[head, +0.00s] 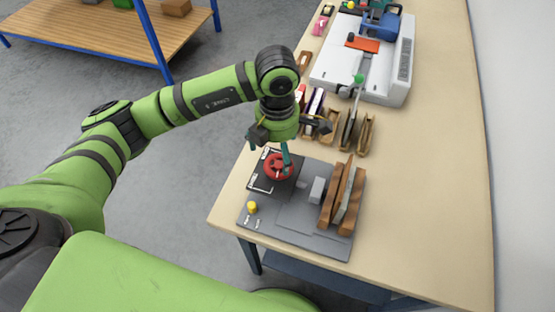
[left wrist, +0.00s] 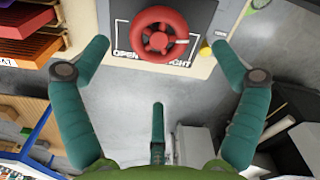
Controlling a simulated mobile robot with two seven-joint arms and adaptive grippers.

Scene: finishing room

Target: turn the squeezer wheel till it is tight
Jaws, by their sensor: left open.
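The red squeezer wheel (head: 278,167) sits on a dark panel (head: 262,183) at the left of a grey base plate (head: 290,236). In the left wrist view the wheel (left wrist: 158,41) is at the top centre, above the partly covered words "OPEN" and one ending in "GHT". My left gripper (head: 270,148) is open over the wheel, and one teal finger overlaps its back edge. In the left wrist view its fingers (left wrist: 160,62) are spread wide, with the wheel beyond the tips. I cannot tell whether any finger touches it. My right gripper is not in view.
Upright wooden boards (head: 345,196) stand on the plate's right side, beside a light grey block (head: 317,190). A yellow knob (head: 252,208) is at the front left. Narrow open boxes (head: 330,126) and a white machine (head: 350,65) stand behind. The table's right side is clear.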

